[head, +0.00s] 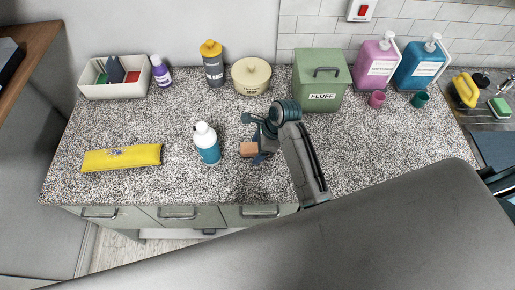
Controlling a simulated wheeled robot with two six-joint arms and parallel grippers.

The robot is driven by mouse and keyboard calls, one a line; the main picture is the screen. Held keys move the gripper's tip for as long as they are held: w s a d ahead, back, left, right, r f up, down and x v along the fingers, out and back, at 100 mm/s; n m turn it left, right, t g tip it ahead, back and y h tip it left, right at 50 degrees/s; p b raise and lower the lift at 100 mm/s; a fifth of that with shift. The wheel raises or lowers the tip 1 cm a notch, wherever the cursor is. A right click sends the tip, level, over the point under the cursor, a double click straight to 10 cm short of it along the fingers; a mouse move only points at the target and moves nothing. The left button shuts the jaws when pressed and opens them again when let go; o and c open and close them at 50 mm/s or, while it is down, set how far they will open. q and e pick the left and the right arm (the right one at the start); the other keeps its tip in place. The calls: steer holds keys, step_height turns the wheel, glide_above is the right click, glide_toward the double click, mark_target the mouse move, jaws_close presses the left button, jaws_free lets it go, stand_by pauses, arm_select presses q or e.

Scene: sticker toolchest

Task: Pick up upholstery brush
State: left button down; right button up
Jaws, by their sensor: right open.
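A small brown block (248,149), which looks like the upholstery brush, lies on the speckled counter (225,110) near its middle. My right gripper (255,138) is open at the block's right side, with its fingers pointing left. It partly covers the block's right end, and I cannot tell whether it touches it. The block's bristles are not clearly visible. My left gripper is not in view.
A white-capped blue bottle (207,146) stands just left of the block. A yellow pouch (122,157) lies further left. Behind stand a divided tray (112,91), a grey bottle (213,70), a cream tub (251,77), a green FLUFF bin (321,82) and pump bottles (375,66).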

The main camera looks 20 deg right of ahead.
steer(key=shift+f, duration=0.1)
steer(key=shift+f, duration=0.15)
stand_by(0.4)
steer(key=c, duration=1.2)
